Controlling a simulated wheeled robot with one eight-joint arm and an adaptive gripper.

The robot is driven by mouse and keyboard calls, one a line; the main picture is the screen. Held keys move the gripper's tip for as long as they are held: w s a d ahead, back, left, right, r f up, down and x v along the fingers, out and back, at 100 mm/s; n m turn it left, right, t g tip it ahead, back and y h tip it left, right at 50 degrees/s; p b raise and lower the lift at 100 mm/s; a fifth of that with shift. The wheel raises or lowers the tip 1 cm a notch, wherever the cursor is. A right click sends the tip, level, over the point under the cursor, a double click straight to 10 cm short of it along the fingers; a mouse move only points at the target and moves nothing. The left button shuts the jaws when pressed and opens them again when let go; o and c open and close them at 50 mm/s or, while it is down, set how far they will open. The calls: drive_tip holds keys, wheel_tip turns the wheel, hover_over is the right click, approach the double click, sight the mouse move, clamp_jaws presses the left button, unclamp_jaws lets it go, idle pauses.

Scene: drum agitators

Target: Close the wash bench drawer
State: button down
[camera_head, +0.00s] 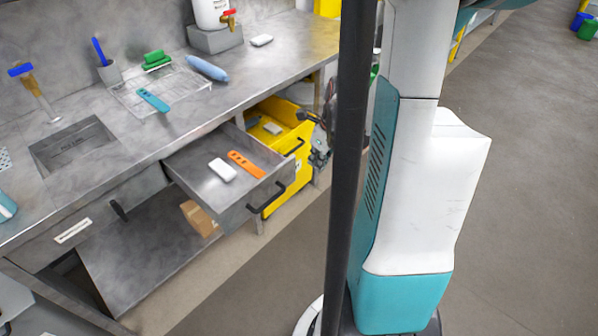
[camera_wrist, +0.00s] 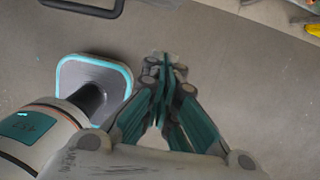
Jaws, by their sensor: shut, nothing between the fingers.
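The wash bench drawer (camera_head: 214,212) is a grey metal drawer, pulled out from under the bench top in the head view. Its front has a black bar handle (camera_head: 267,199). A white block (camera_head: 222,170) and an orange strip with holes (camera_head: 246,164) lie inside. My gripper (camera_head: 319,159) is to the right of the drawer front, apart from it, and partly hidden behind a dark post. In the wrist view, my gripper (camera_wrist: 163,62) is shut and empty above the floor. A black bar handle (camera_wrist: 88,6) shows at the top left there, apart from the fingers.
The bench top (camera_head: 200,115) holds a wire rack (camera_head: 180,80), a sink (camera_head: 72,145) and small items. A cardboard box (camera_head: 200,218) sits beneath.

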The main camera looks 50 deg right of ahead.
drive_tip(key=w+f+b, duration=0.6)
drive_tip(key=f, duration=0.3)
drive_tip(key=shift+w+f, duration=0.2)
drive_tip(key=shift+f, duration=0.15)
